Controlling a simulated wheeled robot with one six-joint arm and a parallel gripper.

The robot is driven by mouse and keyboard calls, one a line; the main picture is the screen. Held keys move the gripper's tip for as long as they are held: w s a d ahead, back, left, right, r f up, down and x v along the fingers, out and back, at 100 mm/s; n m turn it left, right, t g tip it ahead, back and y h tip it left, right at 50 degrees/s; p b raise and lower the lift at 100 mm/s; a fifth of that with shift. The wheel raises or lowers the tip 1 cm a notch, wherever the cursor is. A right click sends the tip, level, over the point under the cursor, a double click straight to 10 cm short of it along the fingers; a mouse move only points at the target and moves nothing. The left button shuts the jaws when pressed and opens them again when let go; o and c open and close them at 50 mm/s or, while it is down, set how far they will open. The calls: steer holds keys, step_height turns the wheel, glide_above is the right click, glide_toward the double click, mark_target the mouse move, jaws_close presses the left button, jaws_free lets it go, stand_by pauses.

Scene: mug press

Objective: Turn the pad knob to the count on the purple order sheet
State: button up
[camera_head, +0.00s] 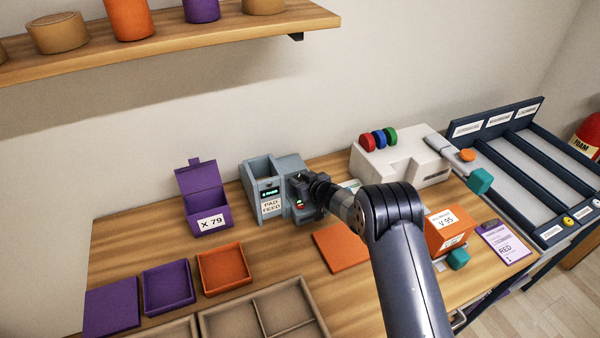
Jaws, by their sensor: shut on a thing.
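The grey-blue pad feed box (262,182) stands against the wall at centre, with a label reading "PAD FEED" and a small lit display (269,193) too small to read surely. My gripper (303,191) is at the right part of this box, shut on the pad knob, which the jaws hide. A small red light (299,203) shows just below the jaws. The purple order sheet (504,243) lies at the table's right side; I read "RED" and what looks like a "1" below it.
A white press (400,163) with red, blue and green discs stands behind my arm. An orange box (447,232) and orange mat (340,246) lie nearer. A purple box (207,212) and several trays fill the left. A shelf (170,35) hangs above.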

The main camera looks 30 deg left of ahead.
steer(key=shift+w+r+n+g+y+p, duration=0.25)
steer(key=shift+n+g+y+p, duration=0.15)
steer(key=shift+n+g+p, duration=0.25)
steer(key=shift+s+f, duration=0.1)
steer(key=o, duration=1)
steer(key=shift+f, duration=0.15)
steer(key=shift+d, duration=0.1)
steer(key=shift+b+v, duration=1.35)
steer(key=shift+v, duration=4.05)
